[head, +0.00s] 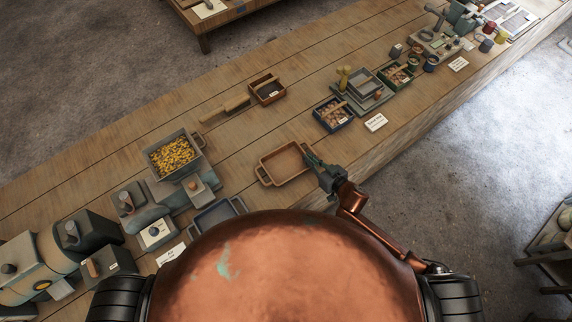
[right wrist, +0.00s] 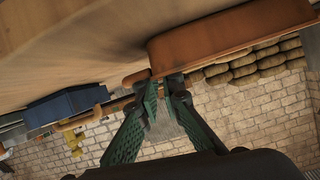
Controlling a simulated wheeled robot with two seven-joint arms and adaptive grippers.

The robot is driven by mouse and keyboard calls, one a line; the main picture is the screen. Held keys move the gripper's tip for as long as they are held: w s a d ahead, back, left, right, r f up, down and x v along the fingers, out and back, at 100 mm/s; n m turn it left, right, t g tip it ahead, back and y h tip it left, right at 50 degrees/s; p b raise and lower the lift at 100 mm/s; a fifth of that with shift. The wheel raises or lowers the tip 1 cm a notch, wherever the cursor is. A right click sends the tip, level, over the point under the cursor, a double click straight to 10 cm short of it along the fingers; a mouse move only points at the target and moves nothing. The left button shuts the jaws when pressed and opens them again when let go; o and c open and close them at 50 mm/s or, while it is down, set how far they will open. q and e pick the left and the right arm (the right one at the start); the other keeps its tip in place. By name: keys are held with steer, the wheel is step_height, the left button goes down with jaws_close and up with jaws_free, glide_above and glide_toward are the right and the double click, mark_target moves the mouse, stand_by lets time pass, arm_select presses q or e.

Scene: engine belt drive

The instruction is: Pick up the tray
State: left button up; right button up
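The tray (head: 285,163) is a shallow tan-brown rectangular tray with a loop handle at each end. It sits on the wooden bench near its front edge and looks empty. In the right wrist view its orange-brown side wall (right wrist: 225,38) is at the top. My right gripper (head: 314,160) is at the tray's right end, by that handle. In the right wrist view its green fingertips (right wrist: 164,80) are a little apart, with the tray's handle (right wrist: 135,78) right at them. Whether they touch the handle cannot be told. My left gripper is not in view.
A grey bin of yellow pieces (head: 172,155) stands left of the tray. A blue-grey tray (head: 215,214) lies at lower left. A dark blue box (head: 334,115) and a label card (head: 376,122) stand to the right. Bare bench lies behind the tray.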

mark_target(302, 151)
steer(key=x, duration=0.5)
steer(key=shift+w+b, duration=0.2)
steer(key=shift+b, duration=0.15)
steer(key=shift+r, duration=0.1)
jaws_close()
